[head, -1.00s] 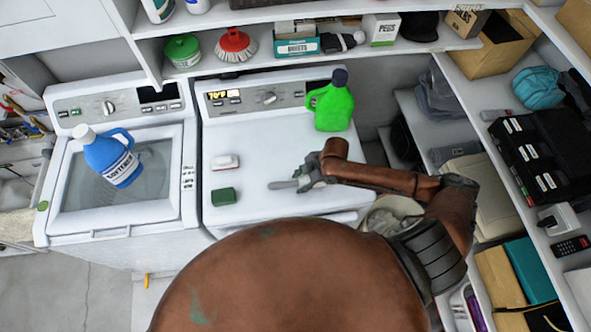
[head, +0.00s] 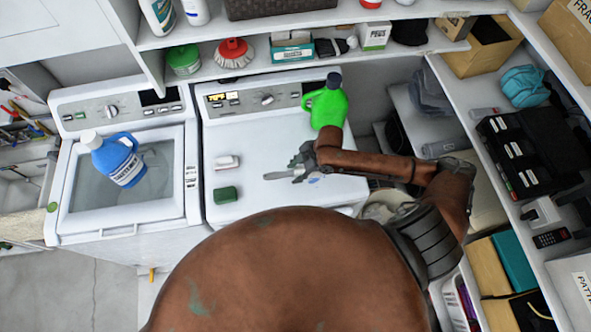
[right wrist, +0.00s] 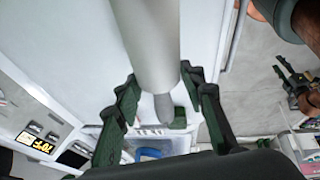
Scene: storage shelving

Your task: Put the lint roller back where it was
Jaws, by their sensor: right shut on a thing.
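My right gripper (head: 295,172) is over the right part of the white dryer top (head: 255,140) in the head view. Its dark fingers (right wrist: 160,108) stand either side of a grey cylinder with a narrower end, which I take for the lint roller (right wrist: 150,45). The gripper is shut on it. In the head view, a thin pale part of the roller (head: 276,175) sticks out to the left of the fingers; the rest is hidden by the hand. The gap between roller and dryer top is hard to judge.
A green bottle (head: 328,108) stands at the dryer's back right, close to my forearm. A white-and-red item (head: 227,162) and a green sponge (head: 226,195) lie left of the gripper. A blue bottle (head: 118,160) is on the washer. A loaded shelf (head: 250,68) runs above; shelving (head: 500,185) stands right.

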